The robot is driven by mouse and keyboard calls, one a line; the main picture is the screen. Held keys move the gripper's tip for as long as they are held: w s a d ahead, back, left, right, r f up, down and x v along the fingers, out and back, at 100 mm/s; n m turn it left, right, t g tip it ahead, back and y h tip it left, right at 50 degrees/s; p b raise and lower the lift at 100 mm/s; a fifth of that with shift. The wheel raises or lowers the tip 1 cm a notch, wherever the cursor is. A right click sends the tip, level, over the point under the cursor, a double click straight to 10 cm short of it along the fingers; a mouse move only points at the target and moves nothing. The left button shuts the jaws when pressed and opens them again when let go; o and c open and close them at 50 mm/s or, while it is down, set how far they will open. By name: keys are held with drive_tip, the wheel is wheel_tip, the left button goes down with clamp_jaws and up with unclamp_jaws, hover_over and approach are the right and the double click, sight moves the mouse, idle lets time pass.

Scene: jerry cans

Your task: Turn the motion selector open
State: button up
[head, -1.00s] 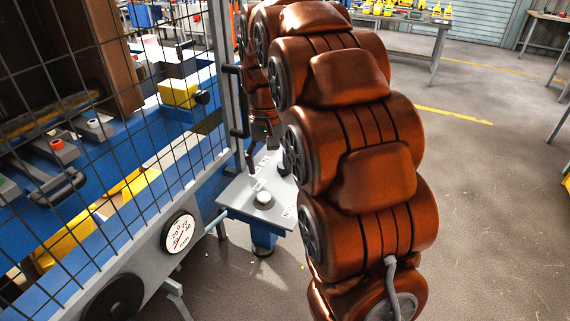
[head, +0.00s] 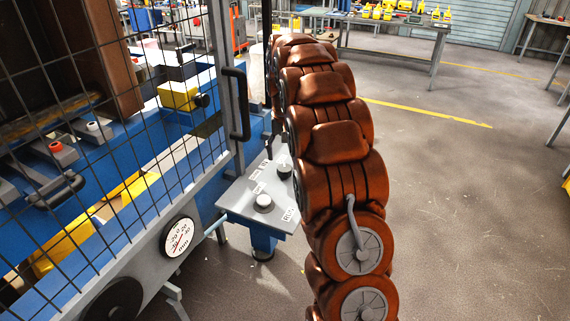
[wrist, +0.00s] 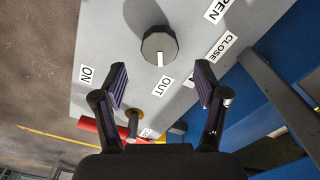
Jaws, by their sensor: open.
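A dark many-sided knob (wrist: 159,46), which looks like the selector, stands on a grey panel (wrist: 100,50) in the wrist view. Its white pointer mark faces down the picture, towards the OUT label (wrist: 163,86). A CLOSE label (wrist: 226,48) and a partly cut-off OPEN label (wrist: 214,9) lie to its right. My gripper (wrist: 162,84) is open and empty, its fingers apart below the knob in the picture and not seen touching it. In the head view the panel (head: 235,201) stands left of my arm, with a dark knob (head: 284,172); my gripper is hidden there.
A white-topped round button (head: 263,202) sits near the panel's front. A wire-mesh guard (head: 150,150) with a dark handle (head: 238,103) stands to the left. A red part (wrist: 98,130) lies by the panel edge.

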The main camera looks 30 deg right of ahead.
sight(284, 166)
drive_tip(key=shift+f+p, duration=0.5)
drive_tip(key=shift+f, duration=1.95)
drive_tip(key=shift+c, duration=0.2)
